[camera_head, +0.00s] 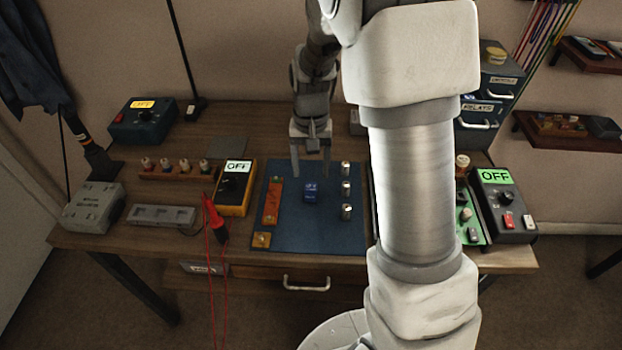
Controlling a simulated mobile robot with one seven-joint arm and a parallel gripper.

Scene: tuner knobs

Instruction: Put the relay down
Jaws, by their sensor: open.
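The relay appears to be the small blue block (311,190) with pale marks on its top. It sits on the dark blue mat (285,235), near the middle, and looks upright. My gripper (311,170) points down with its two fingers spread apart and nothing between them. In the picture the fingertips end just above and behind the block; the exact height gap is hard to tell. My arm hides the mat's right edge and part of the table.
On the mat, an orange strip (272,201) lies left of the block and several metal knobs (346,188) stand right of it. A yellow meter (235,188) reading OFF is left of the mat. Red leads (212,218) hang over the table's front edge. A dark OFF box (503,203) stands right.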

